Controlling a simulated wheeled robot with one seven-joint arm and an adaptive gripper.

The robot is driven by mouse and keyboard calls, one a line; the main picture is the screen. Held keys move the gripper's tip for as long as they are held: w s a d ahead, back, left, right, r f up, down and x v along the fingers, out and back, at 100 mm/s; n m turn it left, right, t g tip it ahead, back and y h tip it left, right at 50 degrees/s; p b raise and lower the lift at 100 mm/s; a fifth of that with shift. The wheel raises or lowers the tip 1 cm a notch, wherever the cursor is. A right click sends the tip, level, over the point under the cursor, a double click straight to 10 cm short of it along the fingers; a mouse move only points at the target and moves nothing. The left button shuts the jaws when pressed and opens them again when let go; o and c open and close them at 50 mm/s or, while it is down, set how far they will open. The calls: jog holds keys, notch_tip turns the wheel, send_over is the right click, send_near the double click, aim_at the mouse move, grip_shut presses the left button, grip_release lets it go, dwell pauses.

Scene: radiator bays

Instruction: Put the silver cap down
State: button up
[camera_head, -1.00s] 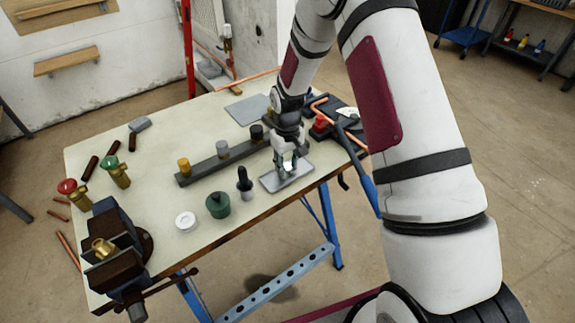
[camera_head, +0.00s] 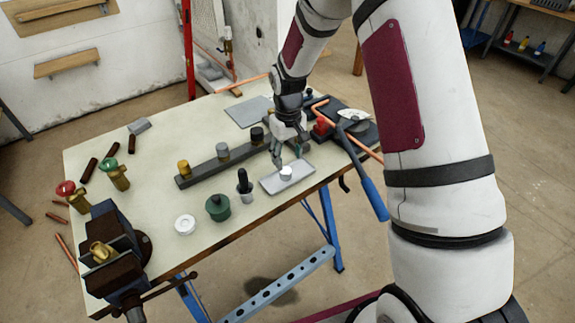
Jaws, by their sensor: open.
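The silver cap (camera_head: 286,173) is a small pale cylinder. It rests on the flat grey tray (camera_head: 270,184) near the front right of the workbench. My gripper (camera_head: 288,160) is open and empty, just above and behind the cap, with its fingers apart from it as far as I can see. The fingertips are small in this view.
A dark rack (camera_head: 200,175) with gold, grey and black caps stands left of my gripper. A green pot (camera_head: 218,207), a white roll (camera_head: 185,224) and a small dark-handled brush pot (camera_head: 244,187) stand along the front. A vise (camera_head: 115,250) is at the front left corner.

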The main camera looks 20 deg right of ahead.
notch_tip(320, 180, up, 6)
notch_tip(320, 180, up, 9)
jog(key=t, duration=0.1)
send_over(288, 169)
jog(key=s, duration=0.4)
jog(key=s+r+m+t, duration=0.1)
jog(key=s+r, duration=0.5)
jog(key=r, duration=0.2)
jog(key=s+r+t, duration=0.1)
jog(key=s+r, duration=0.2)
jog(key=s, duration=0.6)
jog(key=s+r+m+t, duration=0.1)
jog(key=s+r, duration=0.3)
jog(key=s, duration=0.5)
jog(key=shift+s+m+t+b, duration=0.25)
jog(key=shift+m+t+b, duration=0.05)
jog(key=shift+t, duration=0.4)
jog(key=shift+a, duration=0.1)
